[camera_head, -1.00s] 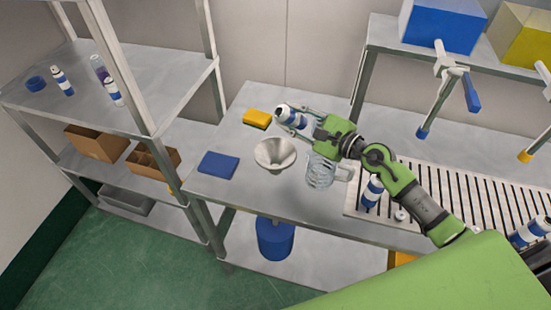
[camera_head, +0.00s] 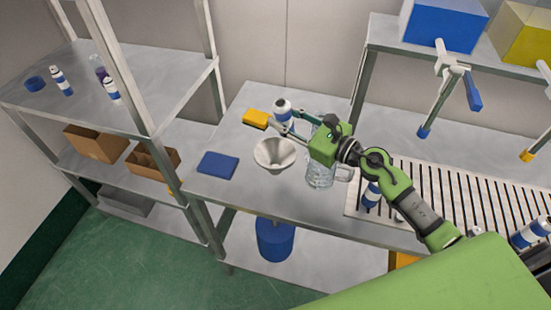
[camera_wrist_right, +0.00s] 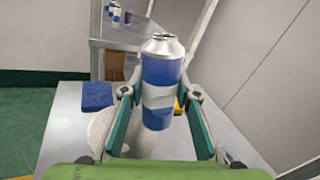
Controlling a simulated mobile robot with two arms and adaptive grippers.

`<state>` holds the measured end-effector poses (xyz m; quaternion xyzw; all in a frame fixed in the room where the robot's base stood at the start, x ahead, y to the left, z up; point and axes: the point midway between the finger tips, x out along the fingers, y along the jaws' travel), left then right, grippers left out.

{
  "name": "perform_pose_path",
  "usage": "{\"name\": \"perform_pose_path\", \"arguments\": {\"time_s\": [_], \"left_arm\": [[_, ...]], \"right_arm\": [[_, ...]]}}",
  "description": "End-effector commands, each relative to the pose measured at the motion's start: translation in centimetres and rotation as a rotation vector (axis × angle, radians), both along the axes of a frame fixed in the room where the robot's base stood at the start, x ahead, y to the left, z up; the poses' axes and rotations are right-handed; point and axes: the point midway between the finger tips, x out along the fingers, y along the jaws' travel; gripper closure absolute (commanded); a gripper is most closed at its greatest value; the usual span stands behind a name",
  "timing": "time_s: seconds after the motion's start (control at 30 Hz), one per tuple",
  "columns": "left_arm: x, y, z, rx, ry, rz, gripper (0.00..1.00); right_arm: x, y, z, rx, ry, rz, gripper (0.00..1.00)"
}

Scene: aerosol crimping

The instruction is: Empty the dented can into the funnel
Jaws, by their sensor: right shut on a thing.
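My right gripper (camera_head: 284,124) is shut on a blue and white can (camera_head: 283,106), its fingers on either side of the can. In the right wrist view the can (camera_wrist_right: 162,70) stands nearly upright between the fingers (camera_wrist_right: 160,97), silver top upward; its side looks creased. In the right wrist view the funnel (camera_wrist_right: 99,128) is partly hidden behind the left finger. My left gripper is not in view.
A glass jug (camera_head: 320,175) stands right of the funnel. A yellow sponge (camera_head: 256,118) and a blue cloth (camera_head: 218,164) lie left. Shelves (camera_head: 70,55) stand left.

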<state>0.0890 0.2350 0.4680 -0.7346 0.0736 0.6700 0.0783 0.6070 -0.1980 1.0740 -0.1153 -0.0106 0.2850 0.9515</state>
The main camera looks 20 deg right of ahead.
Motion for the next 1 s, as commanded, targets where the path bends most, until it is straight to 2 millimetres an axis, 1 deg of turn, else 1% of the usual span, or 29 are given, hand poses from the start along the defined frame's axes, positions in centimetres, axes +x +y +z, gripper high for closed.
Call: {"name": "perform_pose_path", "arguments": {"time_s": [0.03, 0.1, 0.17, 0.47, 0.57, 1.0], "left_arm": [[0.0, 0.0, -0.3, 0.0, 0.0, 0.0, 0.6], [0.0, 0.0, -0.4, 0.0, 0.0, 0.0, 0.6], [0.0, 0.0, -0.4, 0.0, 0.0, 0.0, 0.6], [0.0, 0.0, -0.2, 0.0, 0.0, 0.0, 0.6], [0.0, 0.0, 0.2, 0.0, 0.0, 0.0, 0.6], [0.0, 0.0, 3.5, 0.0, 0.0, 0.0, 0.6]], "right_arm": [[-0.2, 0.4, -0.2, 0.061, 0.025, 0.0, 0.96], [-0.3, 0.8, -0.2, 0.13, 0.052, 0.0, 0.96], [-0.4, 1.0, -0.1, 0.164, 0.066, 0.001, 0.96], [-0.4, 1.0, 0.1, 0.171, 0.07, 0.001, 0.96], [-0.4, 1.0, 0.5, 0.17, 0.069, 0.001, 0.96], [-0.4, 0.9, 4.1, 0.169, 0.069, 0.001, 0.96]]}}
